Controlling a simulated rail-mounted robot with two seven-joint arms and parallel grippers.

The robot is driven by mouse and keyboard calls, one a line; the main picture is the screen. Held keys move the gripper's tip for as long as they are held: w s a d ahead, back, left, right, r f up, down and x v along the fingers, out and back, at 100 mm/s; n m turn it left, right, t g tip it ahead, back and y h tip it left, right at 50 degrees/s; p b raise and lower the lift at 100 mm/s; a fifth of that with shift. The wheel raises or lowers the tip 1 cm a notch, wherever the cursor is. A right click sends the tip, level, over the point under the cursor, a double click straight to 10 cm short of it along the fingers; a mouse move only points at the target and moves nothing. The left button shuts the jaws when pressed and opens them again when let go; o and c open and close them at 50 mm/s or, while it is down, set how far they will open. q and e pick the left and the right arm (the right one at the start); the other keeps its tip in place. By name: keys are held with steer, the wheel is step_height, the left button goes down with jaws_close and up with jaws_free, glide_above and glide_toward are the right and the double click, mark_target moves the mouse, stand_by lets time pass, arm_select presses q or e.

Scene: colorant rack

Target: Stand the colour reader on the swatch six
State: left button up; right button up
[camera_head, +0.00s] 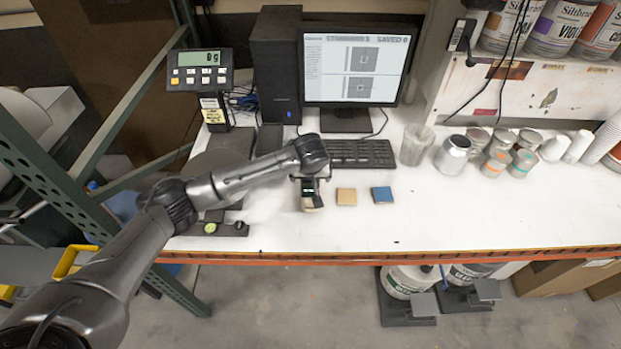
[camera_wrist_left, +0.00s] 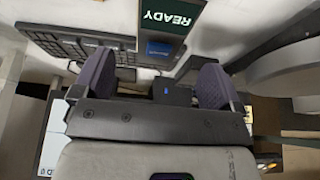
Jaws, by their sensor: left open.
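The colour reader (camera_head: 308,191) is a small dark upright device on the white bench, just below my left gripper (camera_head: 312,174). Its green screen reads READY in the left wrist view (camera_wrist_left: 168,17), with a blue patch (camera_wrist_left: 160,48) beside it. My left gripper's two fingers (camera_wrist_left: 156,80) are spread wide there, with the reader at and beyond their tips. Contact cannot be told. A pale patch (camera_head: 313,205) shows at the reader's foot; it may be a swatch or part of the reader. A tan swatch (camera_head: 346,197) and a blue swatch (camera_head: 382,195) lie to the right. No swatch numbers are readable.
A keyboard (camera_head: 358,153) and monitor (camera_head: 356,68) stand behind. A clear beaker (camera_head: 416,145) and several jars (camera_head: 496,153) stand at right. A scale display (camera_head: 199,70) stands at left.

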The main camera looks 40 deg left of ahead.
arm_select(q)
steer(key=v, duration=0.6)
steer(key=s+d+f+m+h, duration=0.3)
steer(key=s+d+f+m, duration=0.4)
steer(key=s+d+f, duration=0.65)
steer(key=s+f+m, duration=0.1)
steer(key=s+m, duration=0.1)
steer(key=s, duration=2.1)
steer(key=shift+s+f+m, duration=0.2)
steer(key=shift+f+m, duration=0.2)
